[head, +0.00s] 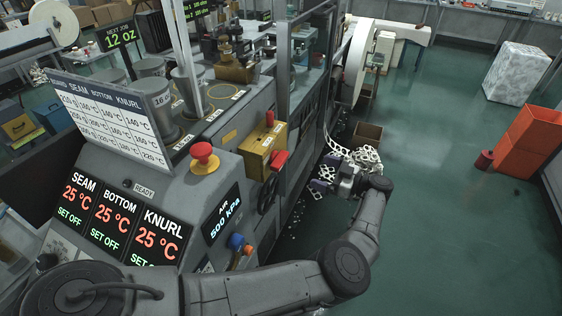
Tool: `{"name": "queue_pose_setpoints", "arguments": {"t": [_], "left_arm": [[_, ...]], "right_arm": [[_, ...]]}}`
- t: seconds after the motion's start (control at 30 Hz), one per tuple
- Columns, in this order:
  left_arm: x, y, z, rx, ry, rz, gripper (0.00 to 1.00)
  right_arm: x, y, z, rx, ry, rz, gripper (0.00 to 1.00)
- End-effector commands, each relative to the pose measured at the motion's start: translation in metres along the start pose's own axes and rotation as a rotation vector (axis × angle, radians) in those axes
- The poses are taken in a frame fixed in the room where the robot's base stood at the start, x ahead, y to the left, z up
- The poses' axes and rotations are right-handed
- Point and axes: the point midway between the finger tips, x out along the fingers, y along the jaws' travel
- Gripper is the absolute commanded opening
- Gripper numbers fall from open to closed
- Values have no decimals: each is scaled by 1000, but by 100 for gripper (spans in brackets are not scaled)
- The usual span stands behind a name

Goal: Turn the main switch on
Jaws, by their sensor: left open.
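A yellow box (262,152) with a red handle (279,160) on its side face is fixed to the corner of the grey machine; it looks like the main switch. A smaller red part stands on top of the box. I cannot read any marking on it. My left arm comes in from the lower left and bends up on the right. My left gripper (328,182) is open and apart from the yellow box, to its right and lower in the picture. Its fingertips are small and partly confused with white scrap behind. My right gripper is not in view.
A red mushroom button (203,153) sits on the console. The displays (115,218) read 25 °C and SET OFF. A blue knob (237,241) is below the air display (222,213). White scrap (366,158) and a cardboard box (367,134) lie beyond my gripper.

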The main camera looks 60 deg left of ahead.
Motion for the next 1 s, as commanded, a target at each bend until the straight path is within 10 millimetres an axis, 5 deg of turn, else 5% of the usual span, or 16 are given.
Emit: {"name": "queue_pose_setpoints", "arguments": {"t": [0.27,0.7,1.0], "left_arm": [[15,-13,-5,95,19,-76,100],[94,-18,-7,92,20,-74,100],[129,-20,-7,92,19,-72,100]], "right_arm": [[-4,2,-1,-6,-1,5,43],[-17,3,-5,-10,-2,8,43],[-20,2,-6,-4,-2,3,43]]}}
